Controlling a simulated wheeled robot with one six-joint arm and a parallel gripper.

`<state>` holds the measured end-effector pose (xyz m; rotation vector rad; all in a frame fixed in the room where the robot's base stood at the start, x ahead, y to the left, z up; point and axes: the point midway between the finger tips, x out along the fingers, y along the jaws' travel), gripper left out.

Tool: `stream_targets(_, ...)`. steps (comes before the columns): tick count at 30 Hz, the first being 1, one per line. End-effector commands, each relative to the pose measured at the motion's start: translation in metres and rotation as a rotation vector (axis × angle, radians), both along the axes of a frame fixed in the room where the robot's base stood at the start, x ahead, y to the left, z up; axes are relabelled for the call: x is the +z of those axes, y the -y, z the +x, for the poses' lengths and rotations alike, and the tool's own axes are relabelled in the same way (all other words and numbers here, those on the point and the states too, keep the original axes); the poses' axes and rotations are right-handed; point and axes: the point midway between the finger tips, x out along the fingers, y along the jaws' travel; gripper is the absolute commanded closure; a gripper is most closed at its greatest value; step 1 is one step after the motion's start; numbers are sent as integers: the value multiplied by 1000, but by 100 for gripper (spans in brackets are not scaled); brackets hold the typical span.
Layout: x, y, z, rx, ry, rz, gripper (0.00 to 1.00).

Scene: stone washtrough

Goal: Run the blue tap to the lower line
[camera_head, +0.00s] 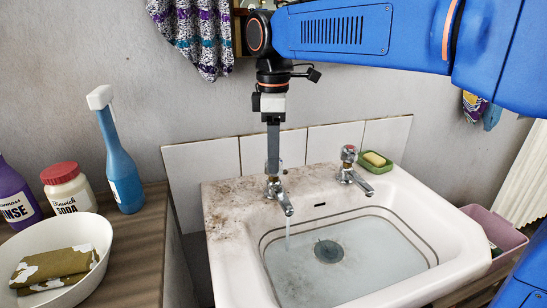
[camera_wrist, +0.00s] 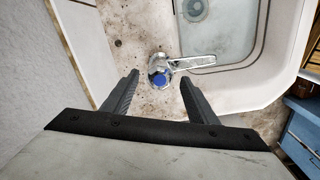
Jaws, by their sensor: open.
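The blue tap (camera_head: 277,190) is the left of two chrome taps on the white sink; its blue cap (camera_wrist: 159,79) shows in the wrist view. A thin water stream (camera_head: 288,232) falls from its spout. The basin holds clear water (camera_head: 350,262) above a dark round drain or plug (camera_head: 328,251). Two dark lines (camera_head: 262,245) run around the basin wall; the water surface looks near the lower one, but I cannot tell exactly. My gripper (camera_head: 273,168) points down over the blue tap. Its open fingers (camera_wrist: 158,82) stand either side of the cap, apparently not touching it.
A second tap with a red mark (camera_head: 349,168) stands to the right, near a green soap dish (camera_head: 376,162). A tiled splashback (camera_head: 205,165) stands close behind.

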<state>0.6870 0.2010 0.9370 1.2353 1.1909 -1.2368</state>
Motion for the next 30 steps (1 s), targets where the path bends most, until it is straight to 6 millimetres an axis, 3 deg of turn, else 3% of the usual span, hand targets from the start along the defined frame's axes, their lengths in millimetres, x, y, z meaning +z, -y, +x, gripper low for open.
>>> stream_targets(6,-14,0,0,0,0,0,47)
stream_targets(15,-16,0,0,0,1,1,47)
stream_targets(20,-16,0,0,0,1,0,85)
stream_targets(21,-16,0,0,0,0,0,88)
stream_targets(30,-15,0,0,-31,0,0,88)
